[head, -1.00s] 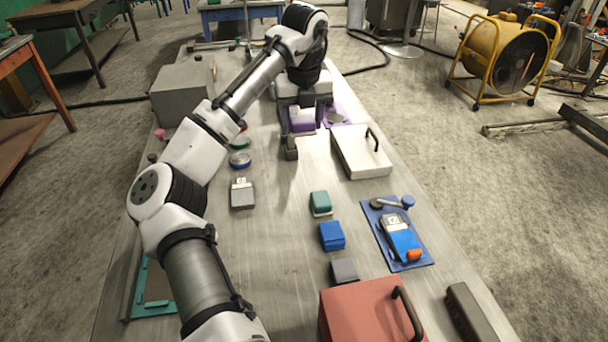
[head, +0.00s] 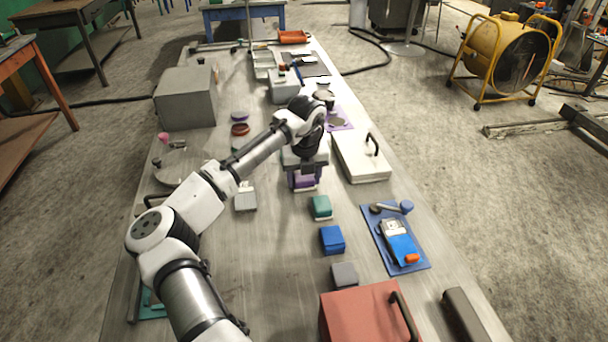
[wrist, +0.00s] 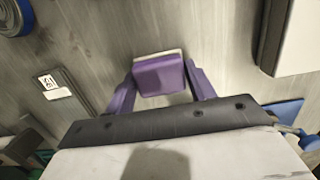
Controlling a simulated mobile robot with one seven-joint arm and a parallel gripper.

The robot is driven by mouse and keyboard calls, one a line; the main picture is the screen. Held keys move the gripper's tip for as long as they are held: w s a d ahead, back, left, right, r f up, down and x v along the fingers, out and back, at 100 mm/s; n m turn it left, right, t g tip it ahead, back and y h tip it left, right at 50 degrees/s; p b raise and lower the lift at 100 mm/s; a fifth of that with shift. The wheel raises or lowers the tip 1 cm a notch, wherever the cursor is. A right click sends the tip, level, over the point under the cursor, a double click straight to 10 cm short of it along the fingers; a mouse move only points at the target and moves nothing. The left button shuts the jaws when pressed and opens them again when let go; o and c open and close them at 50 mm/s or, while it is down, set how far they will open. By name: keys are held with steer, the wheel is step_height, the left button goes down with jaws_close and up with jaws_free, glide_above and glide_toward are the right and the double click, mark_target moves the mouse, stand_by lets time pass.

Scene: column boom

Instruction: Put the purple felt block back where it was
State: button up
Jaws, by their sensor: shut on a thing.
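The purple felt block (head: 304,181) is in my gripper (head: 303,176), just beyond the green block (head: 320,207) at the far end of a row of blocks. In the wrist view the purple block (wrist: 159,76) shows between the two fingers of my gripper (wrist: 160,78), with a pale edge along its far side. The fingers are shut on it. I cannot tell whether its underside touches the table. The row continues nearer with a blue block (head: 332,239) and a grey block (head: 344,275).
A white lidded box (head: 362,160) with a black handle stands to the right. A blue mat (head: 412,262) with a blue meter lies nearer right. A red box (head: 362,315) stands at the front. A grey device (head: 245,198) lies left of my gripper.

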mark_target(305, 181)
steer(key=shift+f, duration=0.1)
steer(key=o, duration=1)
steer(key=shift+c, duration=0.2)
step_height(305, 181, up, 12)
steer(key=s+b, duration=0.1)
steer(key=b, duration=0.2)
steer(key=shift+s+d, duration=0.15)
steer(key=shift+s, duration=0.1)
